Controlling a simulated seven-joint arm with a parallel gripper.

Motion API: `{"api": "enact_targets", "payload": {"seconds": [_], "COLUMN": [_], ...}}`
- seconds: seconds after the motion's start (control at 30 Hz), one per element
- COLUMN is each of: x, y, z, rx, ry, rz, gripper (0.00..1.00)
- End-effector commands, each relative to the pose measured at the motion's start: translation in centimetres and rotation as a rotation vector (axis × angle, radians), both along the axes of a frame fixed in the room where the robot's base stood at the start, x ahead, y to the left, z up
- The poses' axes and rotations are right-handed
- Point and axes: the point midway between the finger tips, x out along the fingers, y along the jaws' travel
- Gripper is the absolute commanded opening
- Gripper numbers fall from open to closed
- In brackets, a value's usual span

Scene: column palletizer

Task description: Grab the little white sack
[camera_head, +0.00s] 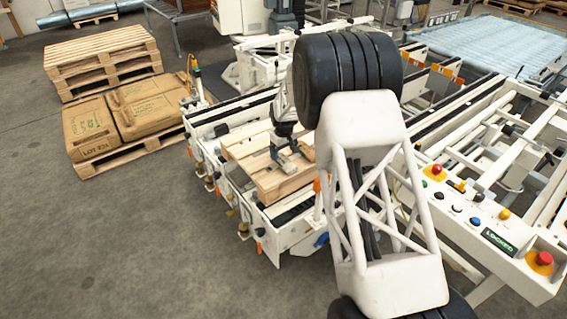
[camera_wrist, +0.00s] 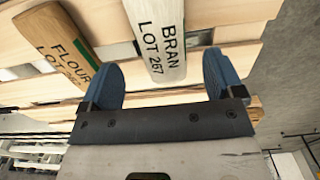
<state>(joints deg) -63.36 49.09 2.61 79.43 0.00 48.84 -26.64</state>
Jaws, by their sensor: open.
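The little white sack (camera_wrist: 162,38), printed "BRAN LOT 267", lies on the wooden pallet in the wrist view, its far end cut off by the top edge. My gripper (camera_wrist: 162,62) is open, with one blue-padded finger on each side of the sack's near end. Gaps show between the sack and both fingers, wider on the left. In the head view my gripper (camera_head: 286,152) is low over the pallet (camera_head: 262,172) on the conveyor; I cannot make out the sack clearly there.
A brown sack (camera_wrist: 62,42) printed "FLOUR LOT 267" lies left of the white one, close to the left finger. In the head view large brown sacks (camera_head: 150,103) lie on a floor pallet, beside stacked empty pallets (camera_head: 100,62). A control panel (camera_head: 480,215) is at right.

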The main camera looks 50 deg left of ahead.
Motion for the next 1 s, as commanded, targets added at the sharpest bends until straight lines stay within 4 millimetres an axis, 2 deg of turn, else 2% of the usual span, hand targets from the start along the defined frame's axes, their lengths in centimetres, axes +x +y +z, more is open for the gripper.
{"api": "enact_targets", "payload": {"seconds": [0.53,1.0], "x": [-0.3,-0.3], "y": [-0.1,-0.1], "z": [-4.6,-5.1], "rx": [-0.001,0.0], "ry": [0.0,0.0], "rz": [0.0,0.0], "gripper": [0.87,0.87]}}
